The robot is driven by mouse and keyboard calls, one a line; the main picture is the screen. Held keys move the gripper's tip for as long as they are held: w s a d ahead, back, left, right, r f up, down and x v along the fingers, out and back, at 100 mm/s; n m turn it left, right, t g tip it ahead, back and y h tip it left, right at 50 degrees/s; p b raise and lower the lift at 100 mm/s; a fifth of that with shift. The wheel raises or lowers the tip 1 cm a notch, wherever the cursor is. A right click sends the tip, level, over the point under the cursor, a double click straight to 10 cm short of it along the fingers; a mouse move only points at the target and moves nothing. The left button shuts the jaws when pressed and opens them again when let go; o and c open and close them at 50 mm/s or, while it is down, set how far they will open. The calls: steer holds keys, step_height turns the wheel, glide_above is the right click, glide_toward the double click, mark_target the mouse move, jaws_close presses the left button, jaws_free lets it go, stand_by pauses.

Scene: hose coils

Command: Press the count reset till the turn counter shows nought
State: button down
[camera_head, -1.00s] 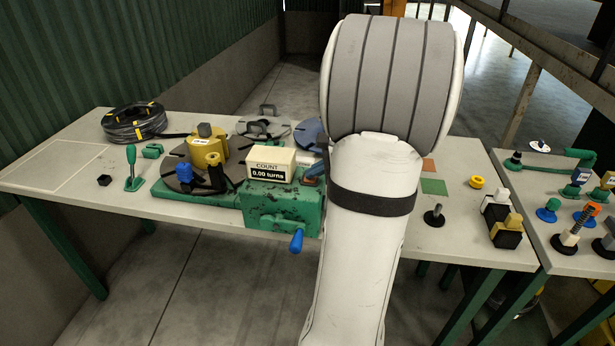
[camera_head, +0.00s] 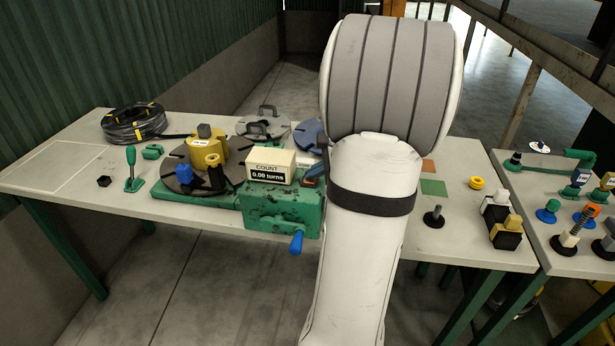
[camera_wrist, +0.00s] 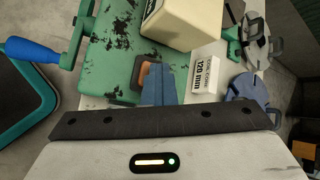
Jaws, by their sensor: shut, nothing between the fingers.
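The turn counter (camera_head: 271,166) is a cream box on the green winder housing (camera_head: 282,207). Its display reads 0.00 turns in the head view. My gripper (camera_wrist: 156,76) shows as blue fingers, shut and empty, over the green housing (camera_wrist: 112,50) beside the counter. An orange-brown piece in a dark surround (camera_wrist: 144,74) lies right at the fingertips, partly hidden by them. I cannot tell whether they touch it or whether it is the count reset.
A blue-handled crank (camera_head: 296,241) sticks out at the housing's front. The winding plate with a yellow core (camera_head: 208,152) stands left of the counter. A white coil core label block (camera_wrist: 207,76) lies close by the fingers. A black hose coil (camera_head: 134,122) lies at the back left.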

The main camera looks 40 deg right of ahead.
mark_target(314, 180)
steer(key=shift+s+a+f, duration=0.15)
steer(key=shift+s+f, duration=0.05)
steer(key=shift+f, duration=0.4)
steer(key=r+p, duration=0.1)
steer(key=r, duration=0.1)
steer(key=r+p, duration=0.3)
steer(key=r, duration=0.1)
steer(key=shift+w+r+p, duration=0.15)
steer(key=shift+w+p, duration=0.1)
steer(key=shift+p, duration=0.1)
steer(key=a+r+n+g+y, duration=0.1)
steer(key=a+n+g, duration=0.1)
steer(key=a+n, duration=0.5)
steer(key=s+a+n+g+h, duration=0.1)
steer(key=s+a+n+h, duration=0.1)
steer(key=s+a+n, duration=0.4)
steer(key=s+a+r+n+g+h, duration=0.1)
steer(key=s+a+n, duration=0.5)
steer(key=a, duration=0.8)
steer(key=n+g+h, duration=0.1)
steer(key=n, duration=0.2)
steer(key=shift+s+a+n+g, duration=0.3)
steer(key=shift+s+a, duration=0.05)
steer(key=shift+s, duration=0.05)
